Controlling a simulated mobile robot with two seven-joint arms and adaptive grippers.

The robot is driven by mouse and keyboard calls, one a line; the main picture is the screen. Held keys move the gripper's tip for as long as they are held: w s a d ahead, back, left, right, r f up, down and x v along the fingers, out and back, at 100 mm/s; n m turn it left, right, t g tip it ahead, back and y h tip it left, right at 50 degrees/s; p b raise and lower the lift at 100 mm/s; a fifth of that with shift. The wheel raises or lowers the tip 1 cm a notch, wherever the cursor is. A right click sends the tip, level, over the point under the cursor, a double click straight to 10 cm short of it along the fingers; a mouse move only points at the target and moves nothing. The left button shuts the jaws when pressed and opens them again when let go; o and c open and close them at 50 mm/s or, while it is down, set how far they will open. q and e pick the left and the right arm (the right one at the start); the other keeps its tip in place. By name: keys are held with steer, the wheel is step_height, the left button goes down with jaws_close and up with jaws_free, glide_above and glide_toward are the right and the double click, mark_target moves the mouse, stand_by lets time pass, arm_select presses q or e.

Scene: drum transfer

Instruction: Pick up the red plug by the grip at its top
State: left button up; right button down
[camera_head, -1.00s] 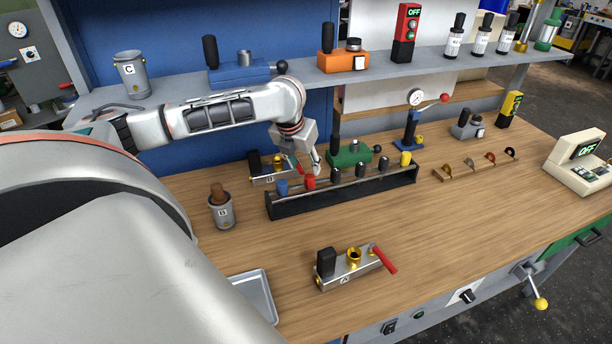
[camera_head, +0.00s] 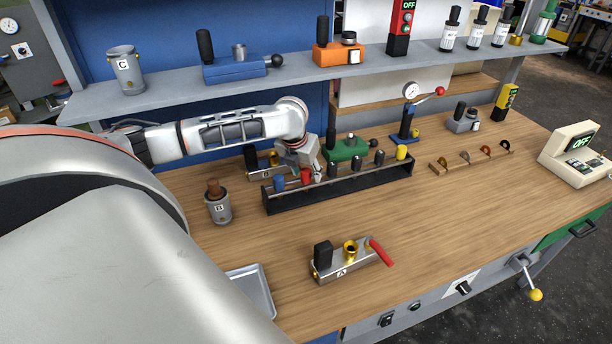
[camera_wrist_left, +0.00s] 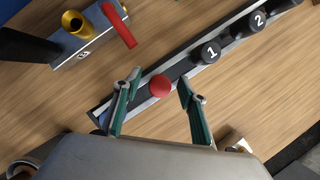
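The red plug (camera_head: 306,176) stands in the dark rack (camera_head: 345,193), second from its left end, right of the blue plug (camera_head: 279,183). In the left wrist view, its round red top (camera_wrist_left: 160,86) lies between the two spread fingers of my left gripper (camera_wrist_left: 160,92), with a gap to each. In the head view, my left gripper (camera_head: 310,170) points down at the red plug from behind and above. Its fingers partly overlap the plug there, and contact is not visible. My right gripper is not in view.
Black plugs (camera_head: 354,164) and a yellow plug (camera_head: 401,152) fill the rack to the right. Fixture B (camera_head: 262,171) and a green fixture (camera_head: 348,150) stand close behind. Can B (camera_head: 219,208) is at left; fixture A (camera_head: 347,265) is in front. The table's right half has free room.

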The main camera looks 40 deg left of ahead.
arm_select(q)
jaws_close()
